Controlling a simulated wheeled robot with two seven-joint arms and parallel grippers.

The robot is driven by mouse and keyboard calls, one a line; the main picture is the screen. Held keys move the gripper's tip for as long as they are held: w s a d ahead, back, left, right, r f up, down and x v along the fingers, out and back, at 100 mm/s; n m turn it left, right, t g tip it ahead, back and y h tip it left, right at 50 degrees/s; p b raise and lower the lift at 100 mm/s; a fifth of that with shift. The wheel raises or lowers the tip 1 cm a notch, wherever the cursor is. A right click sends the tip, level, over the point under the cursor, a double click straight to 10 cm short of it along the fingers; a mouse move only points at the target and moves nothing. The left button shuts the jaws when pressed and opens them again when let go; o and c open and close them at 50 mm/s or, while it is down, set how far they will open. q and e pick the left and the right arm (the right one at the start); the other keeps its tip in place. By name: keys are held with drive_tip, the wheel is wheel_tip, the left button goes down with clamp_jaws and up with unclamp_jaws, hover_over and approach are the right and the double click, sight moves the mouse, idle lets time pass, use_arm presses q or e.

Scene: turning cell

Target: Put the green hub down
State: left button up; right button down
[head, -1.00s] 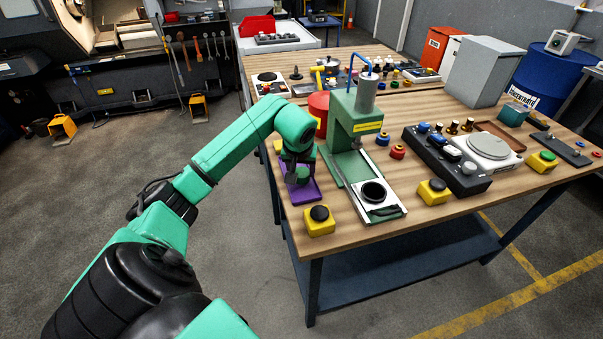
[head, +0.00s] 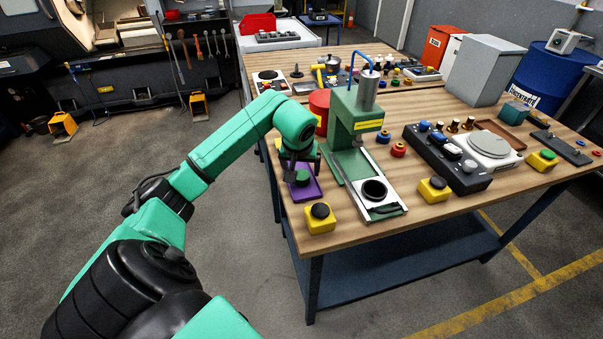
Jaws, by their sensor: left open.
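The green hub (head: 303,178) sits on the purple tray (head: 307,193) near the left edge of the wooden bench. My left gripper (head: 300,163) is open just above the hub, apart from it as far as I can tell. Its fingers are small and dark here, and partly hidden by the wrist. My right gripper is not in view.
A green press (head: 352,135) with a silver slide (head: 388,207) stands just right of the tray. A yellow button box (head: 320,219) sits in front of it, and a red cylinder (head: 319,103) stands behind. Bare bench lies between the slide and the other yellow box (head: 434,189).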

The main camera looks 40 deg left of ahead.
use_arm(q)
drive_tip(key=v, duration=0.9)
drive_tip(key=shift+r+b, duration=0.2)
drive_tip(key=shift+b, duration=0.2)
